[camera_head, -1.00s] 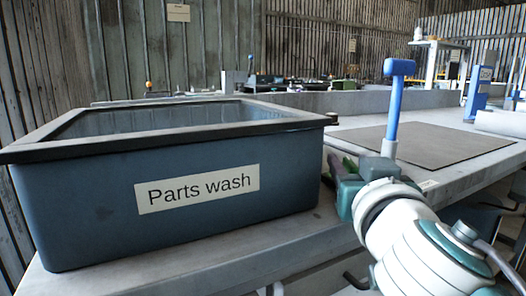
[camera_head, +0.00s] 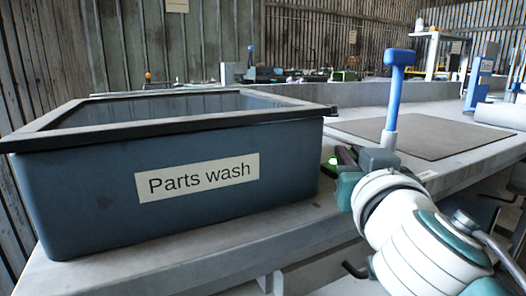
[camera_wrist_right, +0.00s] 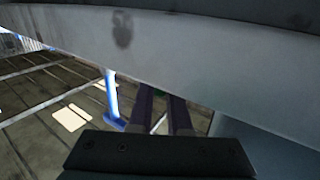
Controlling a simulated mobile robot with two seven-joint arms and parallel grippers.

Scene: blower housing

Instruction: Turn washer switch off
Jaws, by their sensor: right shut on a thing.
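The blue washer tub (camera_head: 90,190), labelled "Parts wash", stands on the left of the grey bench. My right gripper (camera_head: 338,160) is at the tub's right side, its dark fingers pointing away from me. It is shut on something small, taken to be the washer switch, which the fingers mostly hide. My left gripper is not in view.
A blue T-shaped handle (camera_head: 398,75) stands upright just behind my right gripper. A dark flat mat (camera_head: 440,135) lies on the bench (camera_head: 200,260) to the right. In the right wrist view a broad grey surface (camera_wrist_right: 190,50) crosses above the fingers.

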